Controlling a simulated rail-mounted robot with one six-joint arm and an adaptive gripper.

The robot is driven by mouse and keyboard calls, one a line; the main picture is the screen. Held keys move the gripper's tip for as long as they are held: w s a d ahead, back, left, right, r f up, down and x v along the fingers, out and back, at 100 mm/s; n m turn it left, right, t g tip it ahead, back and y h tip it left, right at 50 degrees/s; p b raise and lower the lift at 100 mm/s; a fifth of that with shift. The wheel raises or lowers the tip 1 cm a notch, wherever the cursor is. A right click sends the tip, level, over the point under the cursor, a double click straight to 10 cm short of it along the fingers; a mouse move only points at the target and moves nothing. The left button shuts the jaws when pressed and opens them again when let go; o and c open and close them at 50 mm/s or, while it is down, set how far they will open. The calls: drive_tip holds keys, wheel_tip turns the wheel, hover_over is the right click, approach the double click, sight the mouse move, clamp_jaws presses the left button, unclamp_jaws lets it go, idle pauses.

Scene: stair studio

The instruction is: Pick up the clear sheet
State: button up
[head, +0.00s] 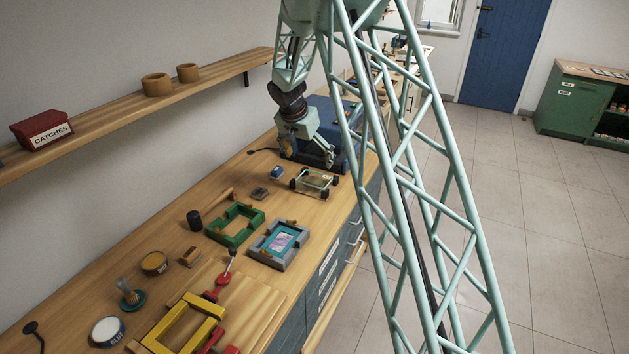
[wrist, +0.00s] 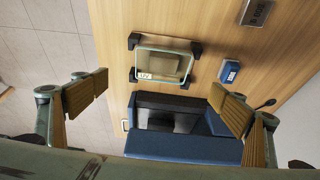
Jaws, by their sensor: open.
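The clear sheet (head: 314,182) has a pale greenish edge and rests on black corner supports on the wooden bench. In the wrist view the sheet (wrist: 153,60) lies flat ahead of my fingertips, with a small "UV" label at its lower left corner. My gripper (wrist: 160,88) is open, with its two wood-coloured finger pads wide apart and nothing between them. In the head view my gripper (head: 318,158) hangs over the blue box, just behind the sheet and apart from it.
The blue box (wrist: 180,148) with a dark open part stands right beside the sheet. A small blue item (head: 277,173) and a grey block (head: 260,193) lie nearby. Green (head: 228,236) and grey (head: 263,257) frames stand nearer. A shelf (head: 110,108) runs along the wall.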

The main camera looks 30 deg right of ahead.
approach(314, 178)
drive_tip(key=shift+d+f, duration=0.25)
drive_tip(key=shift+f, duration=0.25)
drive_tip(key=shift+d+f, duration=0.25)
drive_tip(key=shift+f, duration=0.25)
drive_tip(key=shift+f, duration=0.1)
drive_tip(key=shift+x, duration=2.5)
drive_tip(key=shift+w+a, duration=0.1)
drive_tip(key=shift+w, duration=0.1)
drive_tip(key=shift+f+b, duration=0.25)
drive_tip(key=shift+b, duration=0.35)
drive_tip(key=shift+c, duration=0.5)
drive_tip(key=c, duration=0.9)
drive_tip(key=shift+r+p, duration=0.35)
drive_tip(key=shift+p, duration=0.55)
